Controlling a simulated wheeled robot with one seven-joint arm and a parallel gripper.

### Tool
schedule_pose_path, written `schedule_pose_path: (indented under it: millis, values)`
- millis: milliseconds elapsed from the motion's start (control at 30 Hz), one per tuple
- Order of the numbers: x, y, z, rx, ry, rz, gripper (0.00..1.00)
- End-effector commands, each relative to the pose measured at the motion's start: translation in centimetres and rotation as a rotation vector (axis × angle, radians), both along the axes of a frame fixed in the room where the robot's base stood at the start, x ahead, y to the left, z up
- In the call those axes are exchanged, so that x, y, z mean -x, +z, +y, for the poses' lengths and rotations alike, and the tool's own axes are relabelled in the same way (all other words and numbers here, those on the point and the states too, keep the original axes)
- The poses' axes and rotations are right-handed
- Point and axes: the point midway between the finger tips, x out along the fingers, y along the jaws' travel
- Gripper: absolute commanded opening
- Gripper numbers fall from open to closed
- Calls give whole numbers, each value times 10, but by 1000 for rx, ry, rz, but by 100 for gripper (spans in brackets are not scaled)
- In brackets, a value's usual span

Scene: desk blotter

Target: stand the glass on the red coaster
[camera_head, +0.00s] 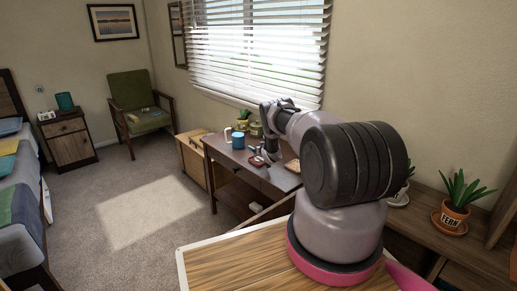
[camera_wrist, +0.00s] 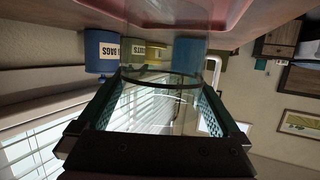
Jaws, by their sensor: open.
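My gripper (camera_head: 268,157) is low over the dark desk, pointing down. In the wrist view its two fingers (camera_wrist: 163,105) stand apart, open. A clear glass (camera_wrist: 160,84) shows as faint curved outlines between the fingers; I cannot tell whether they touch it. I cannot make out the glass in the head view. A small red patch, which looks like the red coaster (camera_head: 256,161), lies on the desk just left of the gripper.
A blue mug (camera_head: 238,141), a white item (camera_head: 228,134), a potted plant (camera_head: 243,118) and an olive tin (camera_head: 256,130) stand behind the gripper. A blue labelled tin (camera_wrist: 101,52) shows in the wrist view. A tan item (camera_head: 292,166) lies to the right.

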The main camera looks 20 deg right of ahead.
Motion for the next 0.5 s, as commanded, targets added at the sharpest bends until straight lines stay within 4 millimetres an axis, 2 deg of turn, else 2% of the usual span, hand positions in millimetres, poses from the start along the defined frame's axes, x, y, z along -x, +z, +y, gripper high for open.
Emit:
schedule_pose_path:
  millis: [67, 267, 500]
  values:
    - [-1, 4, 0, 1, 0, -2, 100]
    - [16, 9, 0, 0, -2, 1, 100]
    - [55, 21, 3, -2, -2, 1, 100]
